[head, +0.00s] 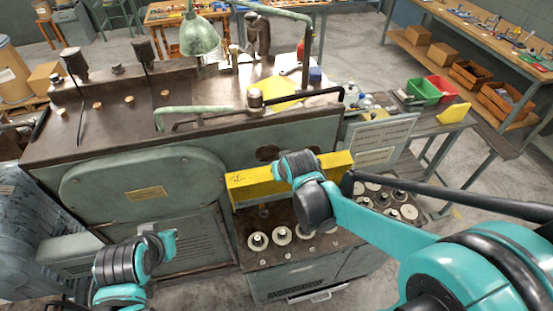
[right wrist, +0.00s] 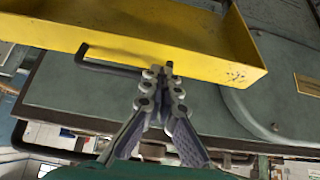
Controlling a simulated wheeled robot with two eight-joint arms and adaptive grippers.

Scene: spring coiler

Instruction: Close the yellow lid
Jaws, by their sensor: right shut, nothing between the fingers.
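The yellow lid (head: 250,186) is a long shallow trough-like piece, raised along the back edge of the machine's lower deck in the head view. It spans the top of the right wrist view (right wrist: 205,60), where a bent black handle (right wrist: 105,67) runs along its edge. My right gripper (right wrist: 162,76) is shut and empty, with its tips at the lid's edge beside the handle; I cannot tell if they touch. In the head view my right wrist covers the lid's middle and hides the fingers. My left gripper (head: 160,243) is low at the left, away from the lid; its fingers are unclear.
The green machine body (head: 110,190) stands behind and left of the lid. The deck (head: 270,255) before the lid carries several round knobs (head: 258,241). A side table with a green bin (head: 422,91) and a red bin (head: 442,88) stands at the right.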

